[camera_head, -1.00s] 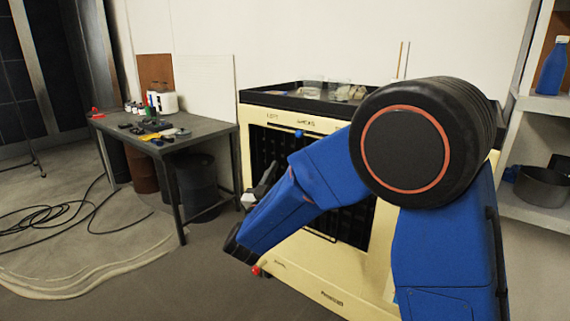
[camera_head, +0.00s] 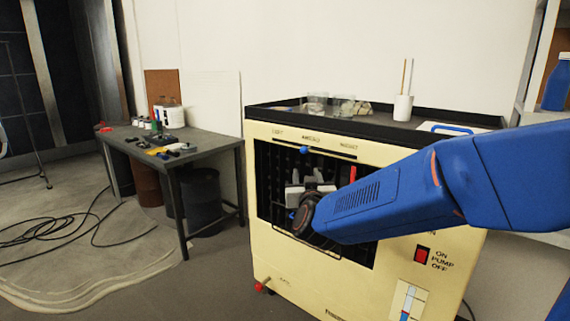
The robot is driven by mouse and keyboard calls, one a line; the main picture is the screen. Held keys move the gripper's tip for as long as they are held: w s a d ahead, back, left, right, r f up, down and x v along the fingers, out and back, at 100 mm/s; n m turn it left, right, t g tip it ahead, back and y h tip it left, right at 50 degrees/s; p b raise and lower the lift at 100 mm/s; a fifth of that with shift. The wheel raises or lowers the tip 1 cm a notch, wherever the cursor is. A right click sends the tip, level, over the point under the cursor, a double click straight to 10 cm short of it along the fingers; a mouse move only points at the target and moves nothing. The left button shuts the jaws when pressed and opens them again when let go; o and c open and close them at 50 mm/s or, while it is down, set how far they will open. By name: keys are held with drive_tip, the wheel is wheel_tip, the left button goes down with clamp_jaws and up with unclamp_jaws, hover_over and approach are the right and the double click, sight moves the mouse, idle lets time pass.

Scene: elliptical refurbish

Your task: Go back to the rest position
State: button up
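My blue arm reaches in from the right, and its wrist hides part of the cream cabinet (camera_head: 400,157). My gripper (camera_head: 308,186) is a light grey shape in front of the cabinet's dark front opening (camera_head: 272,178). The gripper is small and partly hidden by my wrist, so I cannot tell whether its fingers are open or shut, or whether it is inside the opening. I see nothing clearly held in it.
A blue knob (camera_head: 304,149) sits at the opening's top edge. A red pump switch (camera_head: 423,256) is on the lower right front. A white cup (camera_head: 403,107) with sticks stands on top. A grey workbench (camera_head: 215,131) is at left; cables (camera_head: 60,228) lie on the floor.

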drive_tip(key=s+d+f+g, duration=0.4)
drive_tip(key=s+d, duration=0.3)
drive_tip(key=s, duration=0.6)
drive_tip(key=s+d+f+g, duration=0.5)
drive_tip(key=s+d, duration=0.3)
drive_tip(key=s, duration=0.6)
drive_tip(key=s+d+f+g, duration=0.4)
drive_tip(key=s+d, duration=0.3)
drive_tip(key=s, duration=0.6)
drive_tip(key=shift+s+d+f+m+g, duration=0.3)
drive_tip(key=shift+s+f+m, duration=0.1)
drive_tip(key=shift+f, duration=0.45)
